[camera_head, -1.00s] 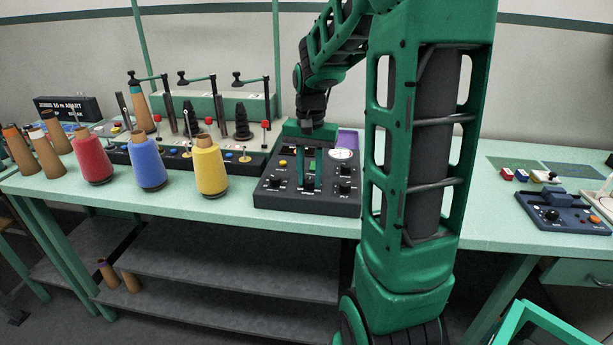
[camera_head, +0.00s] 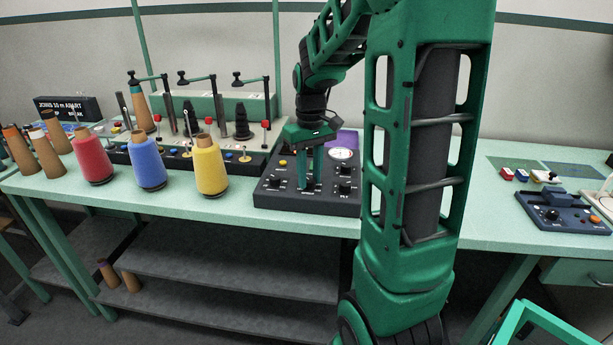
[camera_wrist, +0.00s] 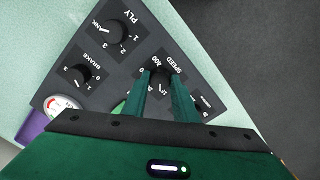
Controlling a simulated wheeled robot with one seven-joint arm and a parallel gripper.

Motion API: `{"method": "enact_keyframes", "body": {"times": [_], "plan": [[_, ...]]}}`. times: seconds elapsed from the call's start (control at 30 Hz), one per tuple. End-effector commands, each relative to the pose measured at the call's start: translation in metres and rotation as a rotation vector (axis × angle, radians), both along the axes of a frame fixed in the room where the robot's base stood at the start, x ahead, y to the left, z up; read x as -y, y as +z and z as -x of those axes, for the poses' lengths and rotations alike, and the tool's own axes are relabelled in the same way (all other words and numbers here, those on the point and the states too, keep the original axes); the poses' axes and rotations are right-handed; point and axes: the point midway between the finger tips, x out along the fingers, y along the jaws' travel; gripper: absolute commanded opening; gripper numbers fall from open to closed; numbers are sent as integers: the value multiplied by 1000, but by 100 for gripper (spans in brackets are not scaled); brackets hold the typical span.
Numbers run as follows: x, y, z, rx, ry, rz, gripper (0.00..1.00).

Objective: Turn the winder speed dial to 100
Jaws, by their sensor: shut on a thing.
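The black speed dial (camera_wrist: 161,76) is on the dark control panel (camera_wrist: 205,70), under the label SPEED. In the wrist view, the fingers of my gripper (camera_wrist: 162,82) are on either side of the dial and shut on it.
The panel also has a PLY dial (camera_wrist: 115,32), a BRAKE dial (camera_wrist: 77,74) and a round gauge (camera_wrist: 62,106). Red, blue (camera_head: 148,165) and yellow (camera_head: 210,168) yarn cones stand to the left. A blue device (camera_head: 562,213) sits far right. The table between is partly hidden by my arm.

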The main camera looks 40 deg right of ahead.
Motion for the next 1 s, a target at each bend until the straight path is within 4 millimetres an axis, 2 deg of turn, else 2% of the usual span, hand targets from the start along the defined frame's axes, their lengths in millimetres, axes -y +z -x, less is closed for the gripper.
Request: {"method": "enact_keyframes", "body": {"times": [1.0], "plan": [[0,2,-3,7,959,4,3]]}}
